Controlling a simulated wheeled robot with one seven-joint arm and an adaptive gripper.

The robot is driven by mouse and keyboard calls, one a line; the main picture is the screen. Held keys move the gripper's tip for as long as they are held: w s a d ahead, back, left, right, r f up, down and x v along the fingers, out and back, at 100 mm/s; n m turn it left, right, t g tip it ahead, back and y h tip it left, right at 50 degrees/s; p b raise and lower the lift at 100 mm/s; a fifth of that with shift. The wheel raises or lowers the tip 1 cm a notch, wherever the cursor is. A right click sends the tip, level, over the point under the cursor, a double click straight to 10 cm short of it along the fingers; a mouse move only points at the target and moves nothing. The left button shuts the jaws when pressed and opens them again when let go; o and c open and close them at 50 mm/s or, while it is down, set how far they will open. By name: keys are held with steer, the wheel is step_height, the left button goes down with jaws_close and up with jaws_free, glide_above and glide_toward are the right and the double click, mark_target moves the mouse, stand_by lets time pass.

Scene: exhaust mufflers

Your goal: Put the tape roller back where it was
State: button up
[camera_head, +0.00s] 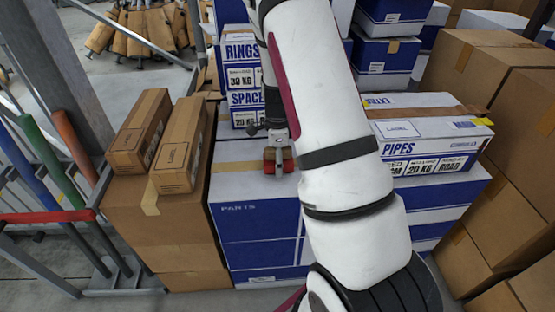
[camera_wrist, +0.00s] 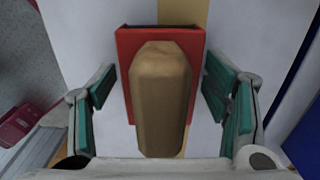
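In the head view my gripper (camera_head: 276,135) is right over the roller and partly hidden by my arm.
Two long cardboard boxes (camera_head: 185,150) lie on a carton at the left. A "PIPES" box (camera_head: 425,140) lies at the right, with stacked cartons (camera_head: 520,120) beyond. Blue and white boxes (camera_head: 240,75) stand behind. In the wrist view a dark red thing (camera_wrist: 22,124) shows low at the left.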

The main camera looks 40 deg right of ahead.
step_height(320, 180, up, 12)
steer(key=shift+a+r+p, duration=0.1)
steer(key=shift+r+p, duration=0.1)
steer(key=shift+p, duration=0.85)
steer(key=s+a+r+n+t+y, duration=0.1)
steer(key=s+a+r+n, duration=1.05)
steer(key=a+r, duration=0.35)
steer(key=s+a+r+n, duration=0.1)
steer(key=s+a+n, duration=0.2)
steer(key=s+n, duration=0.3)
steer(key=s+a+n+t+h, duration=0.1)
steer(key=s+a+n, duration=0.2)
steer(key=s+n, duration=0.4)
steer(key=s, duration=0.4)
steer(key=shift+s+a+r, duration=0.35)
steer(key=shift+r, duration=0.05)
